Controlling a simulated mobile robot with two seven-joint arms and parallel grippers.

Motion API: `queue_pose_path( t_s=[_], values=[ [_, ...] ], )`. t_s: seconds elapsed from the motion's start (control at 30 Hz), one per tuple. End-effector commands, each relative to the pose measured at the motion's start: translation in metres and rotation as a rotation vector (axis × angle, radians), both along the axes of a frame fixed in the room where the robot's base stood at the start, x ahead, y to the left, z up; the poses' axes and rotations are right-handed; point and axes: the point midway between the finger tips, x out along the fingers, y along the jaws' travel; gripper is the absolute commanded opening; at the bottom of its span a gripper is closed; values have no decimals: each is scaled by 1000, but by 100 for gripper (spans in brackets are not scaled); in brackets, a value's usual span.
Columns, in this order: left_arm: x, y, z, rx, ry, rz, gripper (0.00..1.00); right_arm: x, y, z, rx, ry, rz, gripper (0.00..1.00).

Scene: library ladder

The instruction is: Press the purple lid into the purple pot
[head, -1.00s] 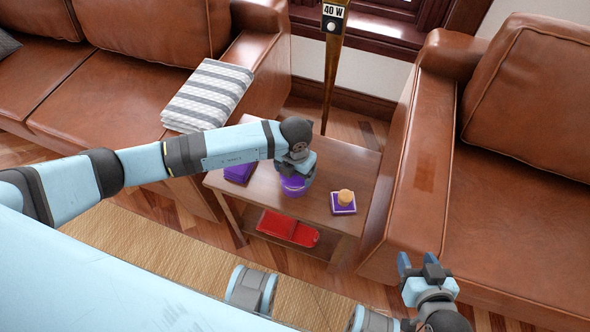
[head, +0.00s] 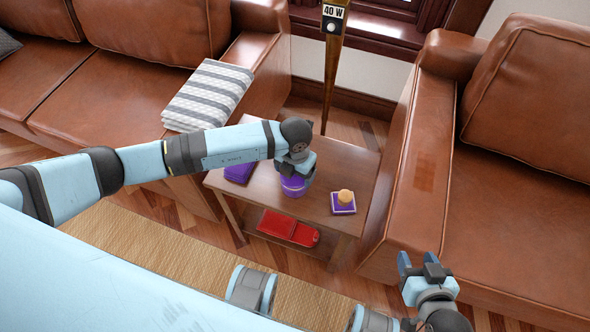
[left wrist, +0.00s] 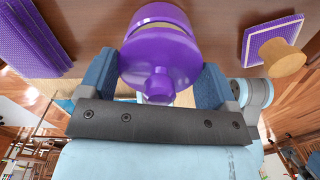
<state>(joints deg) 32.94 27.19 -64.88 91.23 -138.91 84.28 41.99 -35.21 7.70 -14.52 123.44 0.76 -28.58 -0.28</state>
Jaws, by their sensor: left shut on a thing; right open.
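The purple pot (head: 293,188) stands upright on the small wooden side table, directly under my left gripper (head: 296,168). In the left wrist view the purple lid (left wrist: 150,58), with its round knob toward the camera, is between the two blue fingers of my left gripper (left wrist: 157,78). These fingers are shut on the lid. The purple pot (left wrist: 162,14) shows just beyond it at the top of that view. I cannot tell whether the lid touches the pot's rim. My right gripper (head: 420,264) is open and empty, low at the right, away from the table.
The side table (head: 345,165) also holds a purple cloth-like item (head: 239,173) left of the pot and a wooden knob (head: 345,196) on a purple square (head: 343,208) at right. A red toy vehicle (head: 288,228) is on the lower shelf. Leather sofas (head: 423,185) flank the table.

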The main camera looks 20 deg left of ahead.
Motion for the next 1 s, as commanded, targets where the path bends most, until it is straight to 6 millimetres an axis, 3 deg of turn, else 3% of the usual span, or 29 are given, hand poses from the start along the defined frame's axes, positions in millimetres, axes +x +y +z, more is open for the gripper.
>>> queue_pose_path(
  t_s=[0.9,0.93,1.0],
  values=[
    [0,0,-18,0,1,0,60,0,0,-13,0,1,0,52],
    [0,0,-18,0,0,0,88,0,0,-12,0,1,0,52],
    [0,0,-17,0,1,0,100,0,0,-12,0,1,0,52]
  ],
)
